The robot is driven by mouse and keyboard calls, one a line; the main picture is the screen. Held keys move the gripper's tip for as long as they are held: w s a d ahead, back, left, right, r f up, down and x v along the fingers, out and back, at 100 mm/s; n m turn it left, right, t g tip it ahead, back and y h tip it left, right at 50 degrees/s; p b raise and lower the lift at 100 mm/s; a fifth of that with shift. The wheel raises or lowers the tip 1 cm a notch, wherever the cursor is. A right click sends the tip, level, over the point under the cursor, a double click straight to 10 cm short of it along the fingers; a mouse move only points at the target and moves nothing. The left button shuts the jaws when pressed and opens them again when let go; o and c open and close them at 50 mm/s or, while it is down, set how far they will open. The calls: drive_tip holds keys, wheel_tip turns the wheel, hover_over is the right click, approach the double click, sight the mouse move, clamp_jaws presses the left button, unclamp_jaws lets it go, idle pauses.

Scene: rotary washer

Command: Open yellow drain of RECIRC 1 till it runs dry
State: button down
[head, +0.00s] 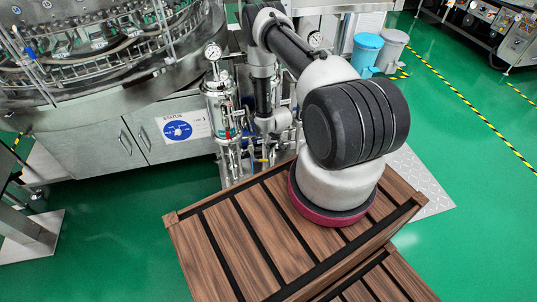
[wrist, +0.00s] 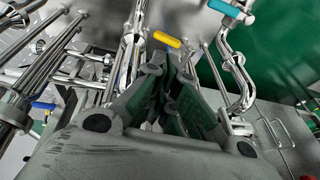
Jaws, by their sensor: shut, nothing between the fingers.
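In the wrist view a yellow valve handle (wrist: 167,40) sits on a steel pipe, just beyond my gripper's fingertips. I cannot tell whether they touch it. My gripper (wrist: 172,72) is shut with nothing held. In the head view the steel filter housing (head: 220,105) with a round gauge stands behind my arm. The valves at its foot are small and partly hidden by my arm. No RECIRC 1 label is readable, and no flow from a drain can be made out.
A cyan handle (wrist: 225,8) and bent steel pipe stand right of the fingers; pipes crowd the left. The washer cabinet (head: 90,150) with a blue STATUS dial sign (head: 178,129) is left of the housing. Blue and grey bins (head: 367,50) stand behind. Green floor is open at right.

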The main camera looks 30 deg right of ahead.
sight(261, 160)
drive_tip(key=x, duration=0.9)
drive_tip(key=shift+f, duration=0.15)
drive_tip(key=shift+d+f, duration=0.1)
drive_tip(key=shift+f, duration=0.2)
drive_tip(key=shift+r, duration=0.1)
